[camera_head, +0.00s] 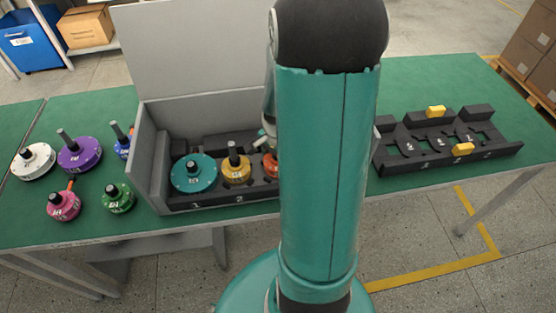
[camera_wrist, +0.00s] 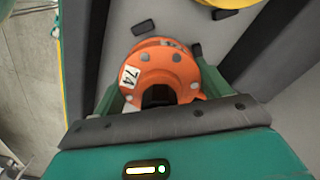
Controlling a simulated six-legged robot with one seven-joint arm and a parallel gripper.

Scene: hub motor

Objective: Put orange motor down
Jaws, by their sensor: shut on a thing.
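The orange motor (camera_wrist: 165,68), labelled 74, is between the fingers of my gripper (camera_wrist: 158,97) in the wrist view. My gripper is shut on it. In the head view a small part of the orange motor (camera_head: 270,164) shows beside the yellow motor, at the grey box (camera_head: 150,165); my arm hides the rest of it and most of the gripper. I cannot tell whether the motor touches the box floor. In the box, a teal motor (camera_head: 194,173) sits by number 1 and a yellow motor (camera_head: 236,170) by number 2.
White (camera_head: 34,160), purple (camera_head: 79,155), blue (camera_head: 122,147), pink (camera_head: 64,206) and green (camera_head: 117,198) motors stand on the green table (camera_head: 30,228) at left. A black fixture (camera_head: 395,157) with yellow blocks (camera_head: 463,149) lies at right. The box's raised lid (camera_head: 195,50) stands behind.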

